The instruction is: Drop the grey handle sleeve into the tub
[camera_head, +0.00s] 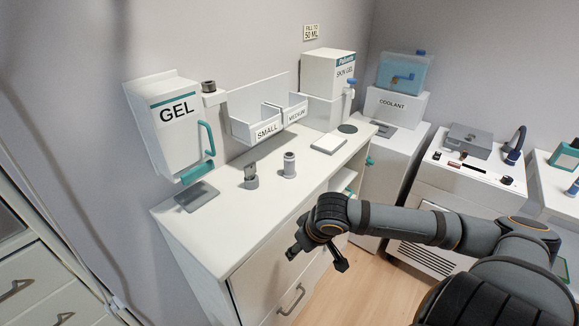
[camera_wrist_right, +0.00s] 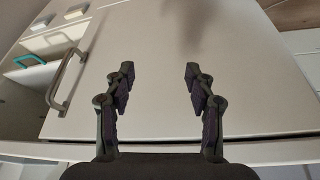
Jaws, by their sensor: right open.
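My right gripper (camera_head: 317,259) reaches in from the right and hangs in front of the white cabinet, below its top. In the right wrist view my right gripper (camera_wrist_right: 158,78) is open, with nothing between its fingers. I cannot surely pick out the grey handle sleeve. A small grey cylinder (camera_head: 289,166) stands upright on the cabinet top, beside a grey piece with a slanted top (camera_head: 250,177). A dark grey ring-like cap (camera_head: 209,87) sits on a wall holder. No clear tub shows, only white open bins marked SMALL (camera_head: 266,131) and MEDIUM (camera_head: 296,114). My left gripper is out of view.
A white GEL dispenser (camera_head: 177,120) hangs on the wall above a grey pad (camera_head: 196,196). A drawer handle (camera_wrist_right: 68,78) is close at left in the wrist view. The cabinet top's front is clear.

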